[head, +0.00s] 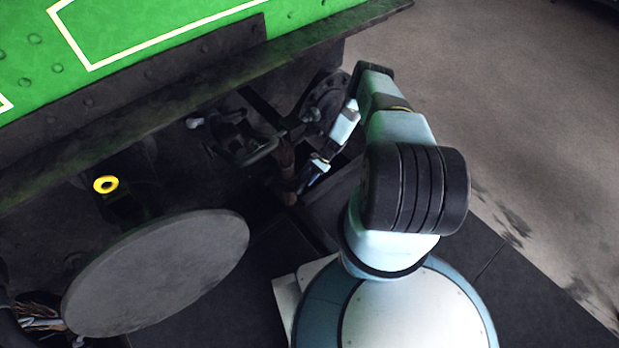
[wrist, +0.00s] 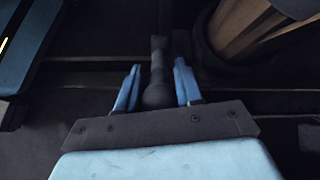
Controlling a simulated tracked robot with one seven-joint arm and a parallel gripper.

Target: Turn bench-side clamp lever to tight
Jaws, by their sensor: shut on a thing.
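The clamp lever (wrist: 158,60) shows in the wrist view as a dark bar with a rounded knob at its near end. It stands between the two blue fingers of my gripper (wrist: 157,86), which is shut on it. In the head view my gripper (head: 309,178) is low beside the dark machinery under the green body. The lever cannot be made out there, in shadow and partly hidden by my arm. I cannot tell from these views how far it is turned.
A green panelled side (head: 170,35) with a dark ledge overhangs the machinery. Pipes and a handle (head: 262,150) are left of my gripper. A grey round top (head: 160,275) and a yellow ring (head: 106,184) are further left. Open floor (head: 500,100) lies right.

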